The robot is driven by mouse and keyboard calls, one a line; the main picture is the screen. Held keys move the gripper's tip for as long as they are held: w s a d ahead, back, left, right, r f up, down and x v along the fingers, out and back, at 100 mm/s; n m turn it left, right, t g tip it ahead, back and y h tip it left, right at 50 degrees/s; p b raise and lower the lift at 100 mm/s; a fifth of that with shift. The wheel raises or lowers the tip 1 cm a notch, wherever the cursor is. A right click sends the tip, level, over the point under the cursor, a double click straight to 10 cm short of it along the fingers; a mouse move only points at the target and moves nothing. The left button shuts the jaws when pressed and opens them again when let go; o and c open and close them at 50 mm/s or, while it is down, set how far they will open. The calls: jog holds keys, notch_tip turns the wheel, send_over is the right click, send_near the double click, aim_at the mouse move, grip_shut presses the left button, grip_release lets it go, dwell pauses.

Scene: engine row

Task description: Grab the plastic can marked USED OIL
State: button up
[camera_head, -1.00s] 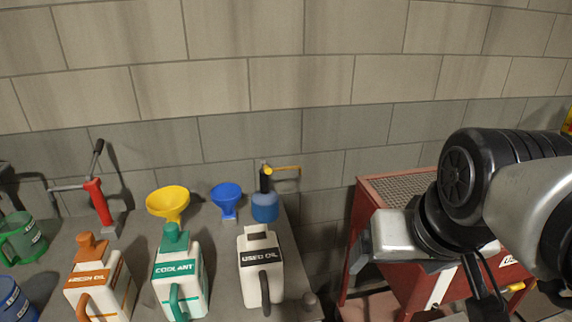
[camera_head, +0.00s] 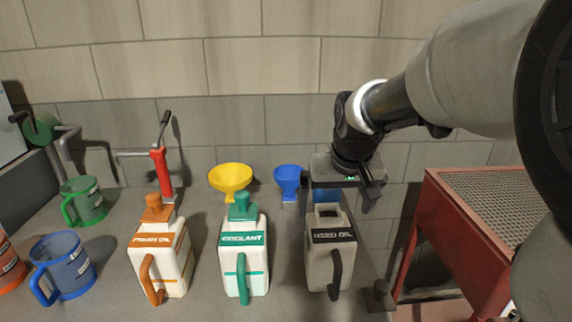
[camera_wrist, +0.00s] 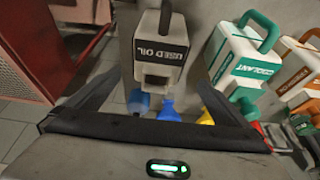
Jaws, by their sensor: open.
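The plastic can marked USED OIL (camera_head: 325,262) stands upright on the bench, white with a black label and a dark handle. It also shows in the wrist view (camera_wrist: 160,68), at the top middle. My gripper (camera_head: 340,200) is open and empty, just above and behind the can in the head view. Its two fingers point down, one to each side of the can's top. I cannot tell how far above the can the fingertips are. In the wrist view the can appears beyond my gripper's fingers (camera_wrist: 150,95).
The COOLANT can (camera_head: 242,262) stands to the left, with the FRESH OIL can (camera_head: 160,262) beyond it. A yellow funnel (camera_head: 231,179) and a blue funnel (camera_head: 288,178) stand behind. A blue jug (camera_head: 66,262) is farther left. A red cabinet (camera_head: 460,240) stands right of the bench.

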aim_at(329, 227)
jog(key=x, duration=0.9)
jog(key=shift+f+b, duration=0.15)
jog(key=shift+b, duration=0.25)
jog(key=f, duration=0.4)
jog(key=shift+w+d+f+b, duration=0.25)
jog(key=shift+w+f+b, duration=0.1)
jog(key=shift+w+f, duration=0.2)
jog(key=shift+f, duration=0.1)
jog(key=c, duration=1.1)
